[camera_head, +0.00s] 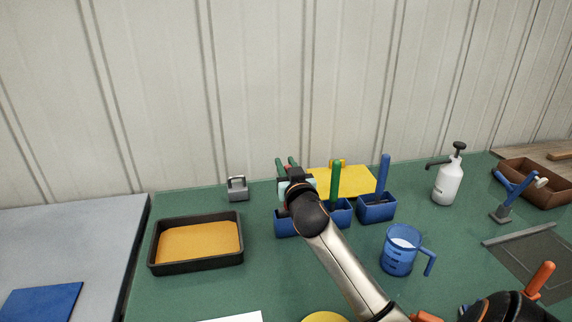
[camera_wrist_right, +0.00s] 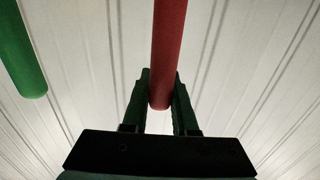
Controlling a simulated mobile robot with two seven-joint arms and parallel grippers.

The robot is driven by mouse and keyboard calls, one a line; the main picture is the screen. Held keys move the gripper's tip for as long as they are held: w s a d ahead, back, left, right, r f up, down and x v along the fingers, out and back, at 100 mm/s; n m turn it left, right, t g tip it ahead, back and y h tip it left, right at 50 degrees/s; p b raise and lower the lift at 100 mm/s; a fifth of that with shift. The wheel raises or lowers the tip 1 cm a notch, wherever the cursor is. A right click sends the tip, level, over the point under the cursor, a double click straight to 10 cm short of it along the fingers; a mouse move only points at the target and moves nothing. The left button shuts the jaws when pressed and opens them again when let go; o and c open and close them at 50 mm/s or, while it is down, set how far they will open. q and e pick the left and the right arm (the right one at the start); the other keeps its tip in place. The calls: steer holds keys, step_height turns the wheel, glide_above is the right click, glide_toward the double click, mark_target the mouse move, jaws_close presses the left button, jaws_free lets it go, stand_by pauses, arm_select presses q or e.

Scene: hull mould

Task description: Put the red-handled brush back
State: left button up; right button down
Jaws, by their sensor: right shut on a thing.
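The red handle of the brush (camera_wrist_right: 169,45) stands between the two fingers of my right gripper (camera_wrist_right: 160,103) in the right wrist view. The fingers are shut on it. In the head view my right gripper (camera_head: 294,181) is at the row of blue holders, above the left holder (camera_head: 285,224). My forearm and wrist hide most of the brush and part of that holder there, so I cannot tell whether the brush is inside it. A green handle (camera_wrist_right: 20,50) stands apart to the left in the wrist view. My left gripper is not in view.
A green handle (camera_head: 336,182) and a blue handle (camera_head: 384,172) stand upright right of my gripper. A yellow sheet (camera_head: 350,179) lies behind. A blue jug (camera_head: 399,252), white pump bottle (camera_head: 448,183) and black tray (camera_head: 196,264) share the green table.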

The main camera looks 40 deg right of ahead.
steer(key=c, duration=0.6)
jaws_free()
steer(key=shift+f, duration=0.1)
steer(key=shift+p+v, duration=1.2)
steer(key=shift+v, duration=5.05)
